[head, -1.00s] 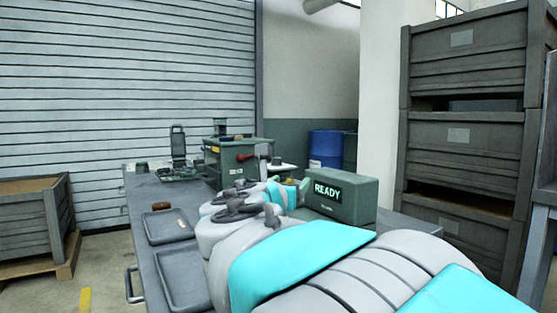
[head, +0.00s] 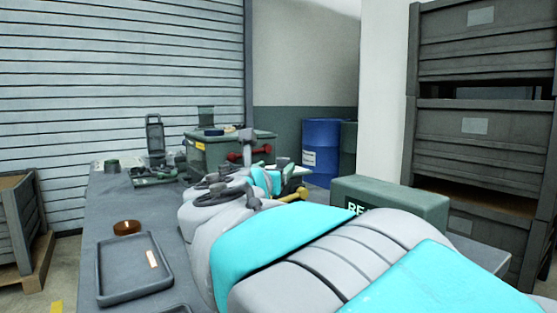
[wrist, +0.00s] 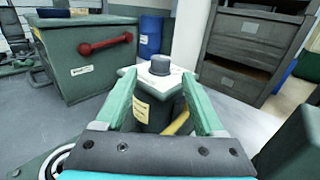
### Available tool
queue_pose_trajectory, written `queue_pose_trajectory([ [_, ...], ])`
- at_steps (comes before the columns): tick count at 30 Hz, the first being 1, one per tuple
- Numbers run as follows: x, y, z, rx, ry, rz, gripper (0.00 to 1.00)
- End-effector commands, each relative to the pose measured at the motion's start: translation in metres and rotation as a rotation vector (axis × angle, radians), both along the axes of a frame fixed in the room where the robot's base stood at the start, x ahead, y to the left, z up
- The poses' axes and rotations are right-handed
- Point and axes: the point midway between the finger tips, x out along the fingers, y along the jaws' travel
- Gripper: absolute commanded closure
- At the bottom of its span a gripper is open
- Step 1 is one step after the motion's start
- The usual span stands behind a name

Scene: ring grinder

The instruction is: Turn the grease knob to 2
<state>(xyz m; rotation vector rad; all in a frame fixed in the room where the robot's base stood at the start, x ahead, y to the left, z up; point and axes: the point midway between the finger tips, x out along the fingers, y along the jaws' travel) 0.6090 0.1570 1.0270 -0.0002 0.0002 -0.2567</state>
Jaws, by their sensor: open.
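The grease knob appears to be the dark round knob (wrist: 160,65) on the white top plate of a small green box (wrist: 152,110) in the wrist view. Its numbers and pointer are too small to read. My gripper (wrist: 160,78) is open, with one green finger to each side of the knob; I cannot tell whether either finger touches it. In the head view, my arm covers most of the gripper and the small box.
A larger green box (wrist: 90,65) with a red handle (wrist: 105,45) stands left of the knob. A green sign box (head: 400,200) stands on the right, partly behind my arm. A grey tray (head: 135,270) and a brown round piece (head: 127,227) lie left. Blue drum (head: 322,145) behind.

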Motion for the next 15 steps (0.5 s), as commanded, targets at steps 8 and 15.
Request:
queue_pose_trajectory([
  [8, 0.034, -0.009, 0.000, 0.003, 0.002, -0.001, 0.30],
  [15, 0.065, -0.016, -0.001, 0.001, 0.002, 0.000, 0.30],
])
